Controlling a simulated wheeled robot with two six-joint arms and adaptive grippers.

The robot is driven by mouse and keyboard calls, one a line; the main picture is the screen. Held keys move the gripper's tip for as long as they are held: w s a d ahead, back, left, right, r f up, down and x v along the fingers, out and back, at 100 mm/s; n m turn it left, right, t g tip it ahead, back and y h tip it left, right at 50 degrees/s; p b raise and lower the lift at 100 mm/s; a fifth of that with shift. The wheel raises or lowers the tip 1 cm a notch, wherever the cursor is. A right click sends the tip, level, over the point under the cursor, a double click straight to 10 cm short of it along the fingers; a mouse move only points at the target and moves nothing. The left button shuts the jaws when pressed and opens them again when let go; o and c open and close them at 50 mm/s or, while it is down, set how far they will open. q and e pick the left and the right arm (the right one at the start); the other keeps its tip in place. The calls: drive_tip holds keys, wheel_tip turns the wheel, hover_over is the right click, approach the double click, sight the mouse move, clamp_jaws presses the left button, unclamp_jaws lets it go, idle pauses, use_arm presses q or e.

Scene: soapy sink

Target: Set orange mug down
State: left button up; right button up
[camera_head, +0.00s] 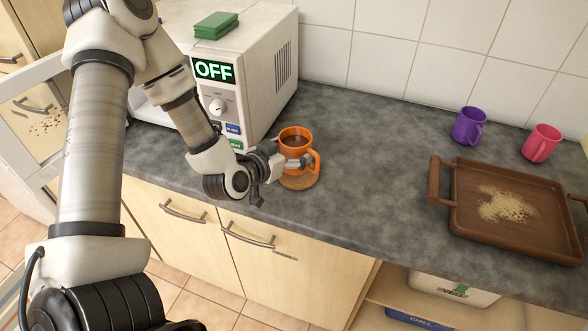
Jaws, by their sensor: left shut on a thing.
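The orange mug (295,140) is upright and holds a dark brown drink. The gripper hides part of the mug's lower front. My right gripper is not in view.
The white microwave (262,75), its door open at left, reads OFF and bears a green sponge (216,25). A purple mug (467,127), a pink mug (540,143) and a wooden tray (455,222) with crumbs stand at right. The counter between is clear.

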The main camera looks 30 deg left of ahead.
use_arm(q)
drive_tip(key=shift+w+d+r, duration=0.1)
drive_tip(key=shift+w+r, duration=0.05)
drive_tip(key=shift+w, duration=0.35)
drive_tip(key=f, duration=0.3)
drive_tip(key=shift+w+f+p, duration=0.3)
drive_tip(key=shift+f, duration=0.1)
drive_tip(key=shift+s, duration=0.15)
drive_tip(key=shift+f, duration=0.1)
drive_tip(key=o, duration=1.5)
